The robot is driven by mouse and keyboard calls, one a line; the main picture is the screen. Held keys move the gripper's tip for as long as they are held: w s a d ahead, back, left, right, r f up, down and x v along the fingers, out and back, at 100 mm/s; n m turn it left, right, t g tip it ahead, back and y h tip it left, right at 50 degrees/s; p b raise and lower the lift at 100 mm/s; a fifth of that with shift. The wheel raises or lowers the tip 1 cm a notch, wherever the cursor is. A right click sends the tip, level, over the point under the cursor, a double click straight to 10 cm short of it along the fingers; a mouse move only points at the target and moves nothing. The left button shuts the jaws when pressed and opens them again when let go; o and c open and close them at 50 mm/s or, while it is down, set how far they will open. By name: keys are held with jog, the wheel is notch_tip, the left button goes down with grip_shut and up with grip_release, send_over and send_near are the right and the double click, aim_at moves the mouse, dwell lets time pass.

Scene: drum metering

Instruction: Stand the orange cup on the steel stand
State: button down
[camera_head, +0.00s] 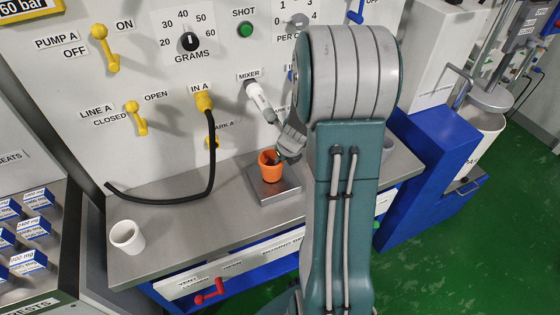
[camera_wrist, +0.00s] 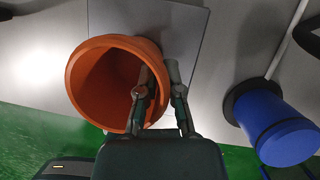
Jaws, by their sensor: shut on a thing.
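The orange cup (camera_head: 269,166) is upright at the steel stand (camera_head: 281,192), over its middle. I cannot tell whether its base touches the plate. My gripper (camera_head: 289,146) is shut on the cup's rim at its right side. In the wrist view the orange cup (camera_wrist: 112,85) shows its open mouth, with one finger of my gripper (camera_wrist: 160,90) inside the wall and one outside. The steel stand (camera_wrist: 190,30) shows behind the cup there.
A white cup (camera_head: 127,237) stands at the worktop's left end. A black hose (camera_head: 212,150) hangs from the IN A fitting and lies along the steel worktop (camera_head: 190,240). A mixer nozzle (camera_head: 260,98) juts out above the stand. A blue cylinder (camera_wrist: 275,120) is at the right in the wrist view.

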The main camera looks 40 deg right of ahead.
jog(key=shift+d+f, duration=0.2)
jog(key=shift+d, duration=0.1)
jog(key=shift+a, duration=0.1)
jog(key=c, duration=0.8)
grip_release()
jog(key=shift+a, duration=0.3)
jog(key=shift+d, duration=0.25)
